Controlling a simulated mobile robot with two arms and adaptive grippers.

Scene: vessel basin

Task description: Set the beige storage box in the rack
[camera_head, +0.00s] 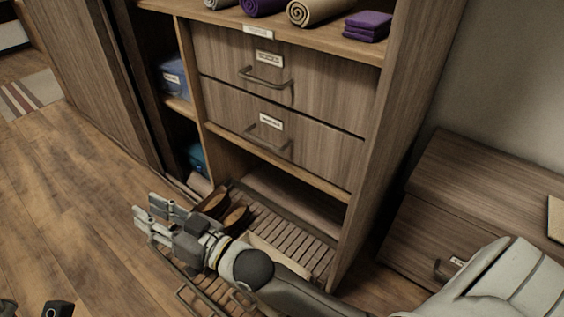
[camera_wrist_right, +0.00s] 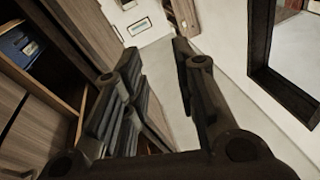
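The rack (camera_head: 291,238) is a slatted wooden shelf low in the cabinet, reaching out past its front. A pale beige edge (camera_head: 278,256) shows on the slats behind my right arm, possibly the storage box; the arm hides most of it, so I cannot tell. My right gripper (camera_head: 143,211) is over the front left of the rack, pointing left. Its fingers are apart and empty; the gap also shows in the right wrist view (camera_wrist_right: 156,65). Only a small dark piece at the lower left edge may belong to my left gripper; its state does not show.
Brown shoes (camera_head: 235,218) stand on the rack's left side, close to my right wrist. Two closed drawers (camera_head: 320,77) with handles are above. A blue box (camera_head: 174,78) is in the left compartment. A low wooden cabinet (camera_head: 480,190) stands at right. The wooden floor (camera_head: 70,190) at left is clear.

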